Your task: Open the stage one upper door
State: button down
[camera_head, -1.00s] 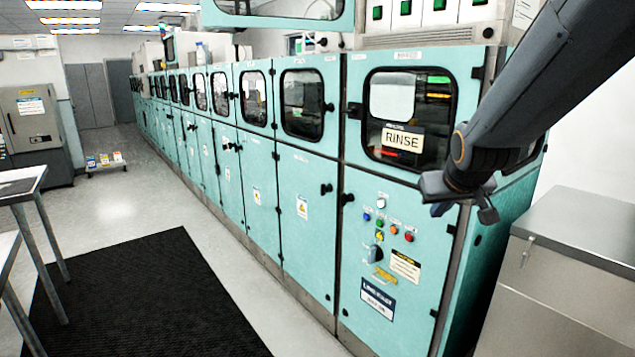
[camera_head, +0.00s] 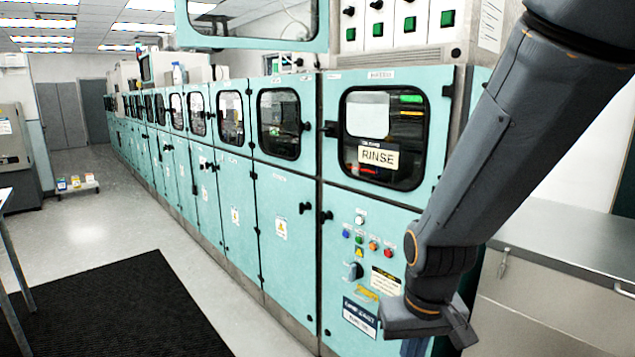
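A long row of teal cabinets has upper doors with dark windows and lower doors below. The nearest upper door (camera_head: 432,90) is shut; its window (camera_head: 383,140) carries a RINSE sign (camera_head: 378,156) and a black handle (camera_head: 328,129) sits at its left edge. The upper door to its left (camera_head: 280,84) is also shut. I cannot read which door is stage one. My gripper (camera_head: 415,345) hangs low in front of the nearest lower door, below and apart from the upper door handles. Its fingers are mostly cut off by the bottom edge, so their opening does not show.
The nearest lower door (camera_head: 345,285) carries coloured buttons, a knob and labels. A teal framed window panel (camera_head: 250,43) sits above the row. A metal chest (camera_head: 545,260) stands at right.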

aim_at(388, 112)
jog(key=u, duration=0.05)
jog(key=k, duration=0.55)
jog(key=u, duration=0.75)
jog(key=i, duration=0.9)
jog(key=u, duration=0.35)
jog(key=i, duration=0.9)
jog(key=z, duration=0.4)
